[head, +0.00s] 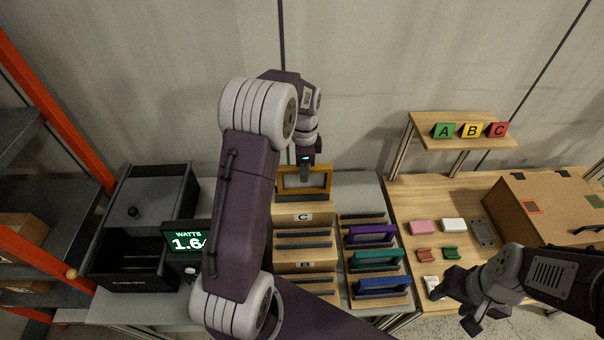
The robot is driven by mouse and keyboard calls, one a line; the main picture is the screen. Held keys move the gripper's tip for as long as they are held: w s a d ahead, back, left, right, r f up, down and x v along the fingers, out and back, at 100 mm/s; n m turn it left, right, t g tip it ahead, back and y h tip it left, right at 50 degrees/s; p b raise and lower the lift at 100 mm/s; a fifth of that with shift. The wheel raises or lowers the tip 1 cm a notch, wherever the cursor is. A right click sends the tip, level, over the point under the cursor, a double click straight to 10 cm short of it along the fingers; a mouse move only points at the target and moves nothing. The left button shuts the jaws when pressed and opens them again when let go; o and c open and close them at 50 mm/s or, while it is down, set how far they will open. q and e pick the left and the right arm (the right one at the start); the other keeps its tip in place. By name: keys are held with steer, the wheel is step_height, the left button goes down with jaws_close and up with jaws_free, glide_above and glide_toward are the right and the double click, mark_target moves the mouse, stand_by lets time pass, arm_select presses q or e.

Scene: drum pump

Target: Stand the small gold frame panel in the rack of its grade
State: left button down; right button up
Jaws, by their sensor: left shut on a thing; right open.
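The small gold frame panel (318,181) stands upright at the back of the left rack column. My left gripper (306,174) is shut on its top edge from above. The panel is over the rear rack (290,216), whose front face carries a C label (304,217). I cannot tell whether its lower edge is seated in the slot. A rack with a B label (305,265) is in front, with another rack (312,286) nearer me, its label not visible. My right gripper (456,304) is open and empty at the lower right.
Purple (371,235), teal (375,258) and blue (383,285) frames stand in the right rack column. A watts display (187,240) reads 1.6, partly hidden by my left arm. A black tester box (135,270) stands left. A cardboard box (545,215) and A, B, C signs (471,130) are right.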

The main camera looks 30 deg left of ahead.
arm_select(q)
steer(key=f, duration=0.2)
steer(key=w+a+f+p, duration=0.1)
steer(key=w+f, duration=0.1)
steer(key=f, duration=0.1)
steer(key=shift+a+f+p, duration=0.3)
steer(key=shift+p, duration=0.1)
steer(key=c, duration=1.4)
jaws_free()
steer(key=shift+s, duration=0.1)
steer(key=shift+o, duration=0.7)
steer(key=shift+s+d+r, duration=0.1)
steer(key=shift+s+r, duration=0.15)
steer(key=shift+s, duration=0.1)
steer(key=shift+w, duration=0.1)
arm_select(e)
step_height(320, 180, up, 2)
steer(key=shift+r, duration=0.2)
